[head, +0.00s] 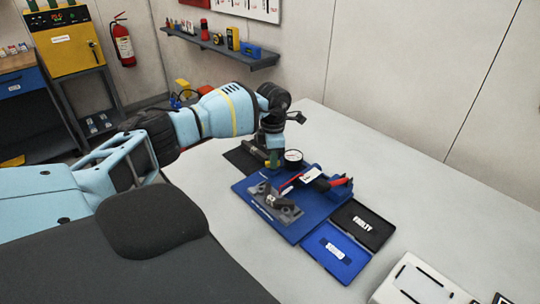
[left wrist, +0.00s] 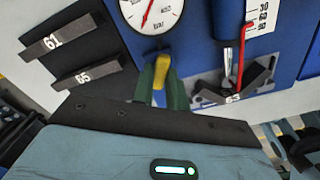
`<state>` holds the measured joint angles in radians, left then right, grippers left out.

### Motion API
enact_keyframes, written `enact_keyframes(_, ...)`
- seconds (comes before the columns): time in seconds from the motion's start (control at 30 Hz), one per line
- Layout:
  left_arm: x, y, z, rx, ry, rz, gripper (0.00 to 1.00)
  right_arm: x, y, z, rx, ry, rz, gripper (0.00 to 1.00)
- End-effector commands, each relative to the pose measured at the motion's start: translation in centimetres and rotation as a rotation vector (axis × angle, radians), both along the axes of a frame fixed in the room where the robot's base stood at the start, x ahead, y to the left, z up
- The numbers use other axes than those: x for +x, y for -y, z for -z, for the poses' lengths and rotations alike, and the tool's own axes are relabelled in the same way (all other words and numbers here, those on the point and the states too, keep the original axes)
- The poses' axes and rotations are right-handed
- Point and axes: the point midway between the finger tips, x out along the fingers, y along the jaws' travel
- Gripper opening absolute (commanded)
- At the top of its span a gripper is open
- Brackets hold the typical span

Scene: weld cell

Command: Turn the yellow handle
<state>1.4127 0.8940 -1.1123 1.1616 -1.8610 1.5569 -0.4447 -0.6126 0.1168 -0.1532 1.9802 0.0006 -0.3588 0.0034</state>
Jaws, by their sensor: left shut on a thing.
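The yellow handle (left wrist: 161,70) shows in the left wrist view just below a round white gauge (left wrist: 152,14). My left gripper (left wrist: 162,84) has its green fingers on both sides of the handle and is shut on it. In the head view, my left gripper (head: 271,158) reaches down at the back left of the blue fixture (head: 313,214), beside the gauge (head: 293,156). The fingers hide most of the handle there. My right gripper is not in view.
Dark numbered blocks (left wrist: 58,40) lie on a dark mat left of the fixture. A grey clamp block (head: 277,202) and a red lever (head: 292,183) are on the fixture. A black tray (head: 379,236) and a blue tray (head: 318,262) lie in front.

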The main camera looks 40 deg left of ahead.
Motion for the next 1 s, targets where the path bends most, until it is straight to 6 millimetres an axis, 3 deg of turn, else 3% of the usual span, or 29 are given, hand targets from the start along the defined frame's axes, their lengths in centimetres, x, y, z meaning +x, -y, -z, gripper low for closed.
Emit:
enact_keyframes(0.5,0.0,0.0,-0.2,0.000,0.002,-0.427,0.00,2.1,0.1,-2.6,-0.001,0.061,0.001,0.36)
enact_keyframes(1.0,0.0,0.0,0.0,0.000,0.000,-0.580,0.00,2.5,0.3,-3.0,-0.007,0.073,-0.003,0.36)
